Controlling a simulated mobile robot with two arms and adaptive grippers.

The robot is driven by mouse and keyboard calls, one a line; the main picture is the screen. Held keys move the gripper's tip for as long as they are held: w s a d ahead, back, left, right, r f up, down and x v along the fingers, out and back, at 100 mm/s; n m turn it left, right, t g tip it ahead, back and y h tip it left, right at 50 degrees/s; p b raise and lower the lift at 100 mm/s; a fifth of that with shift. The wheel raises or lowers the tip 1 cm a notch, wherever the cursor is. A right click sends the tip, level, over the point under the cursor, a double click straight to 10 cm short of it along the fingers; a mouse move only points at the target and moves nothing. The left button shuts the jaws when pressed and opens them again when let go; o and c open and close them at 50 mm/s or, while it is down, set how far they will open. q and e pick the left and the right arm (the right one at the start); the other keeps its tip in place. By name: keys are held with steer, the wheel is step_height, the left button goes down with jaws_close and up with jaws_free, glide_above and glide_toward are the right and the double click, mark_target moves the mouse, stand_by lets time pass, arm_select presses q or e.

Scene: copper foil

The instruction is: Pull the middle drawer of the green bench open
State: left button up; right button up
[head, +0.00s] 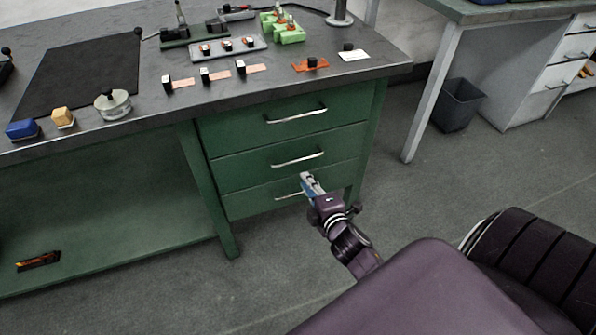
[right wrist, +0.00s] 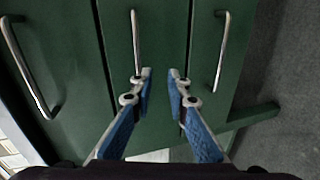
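The green bench (head: 190,160) has three stacked drawers, all looking shut. The middle drawer (head: 240,168) has a silver bar handle (head: 298,160). In the right wrist view the middle drawer's handle (right wrist: 135,40) runs upright, its lower end beside the left fingertip. My right gripper (head: 308,180) is in front of the drawers, just below the middle handle in the head view. In the right wrist view the right gripper (right wrist: 160,74) is open, with blue-padded fingers and nothing between the tips. The handle is not clearly between them. My left gripper is not in view.
The top drawer handle (head: 297,115) and bottom drawer handle (head: 287,196) are close by. The benchtop (head: 350,78) holds several small parts. A dark bin (head: 458,105) stands by another bench at right. The floor before the drawers is otherwise clear.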

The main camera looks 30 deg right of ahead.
mark_target(299, 160)
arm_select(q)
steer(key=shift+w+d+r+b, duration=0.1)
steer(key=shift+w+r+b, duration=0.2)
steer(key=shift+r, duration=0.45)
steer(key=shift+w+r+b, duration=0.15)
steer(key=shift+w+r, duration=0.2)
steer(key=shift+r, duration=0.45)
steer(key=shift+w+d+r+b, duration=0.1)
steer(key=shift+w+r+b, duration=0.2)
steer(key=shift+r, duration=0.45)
arm_select(e)
steer(key=shift+n+t, duration=0.4)
steer(key=shift+w+d+r, duration=0.25)
steer(key=shift+w+d, duration=0.15)
steer(key=shift+w, duration=0.9)
steer(key=shift+w+d+r, duration=0.2)
steer(key=shift+w+d, duration=0.25)
steer(key=shift+w, duration=0.9)
steer(key=shift+w+d+r, duration=0.25)
steer(key=shift+w+d, duration=0.15)
steer(key=shift+w, duration=0.9)
steer(key=shift+c, duration=0.4)
jaws_close()
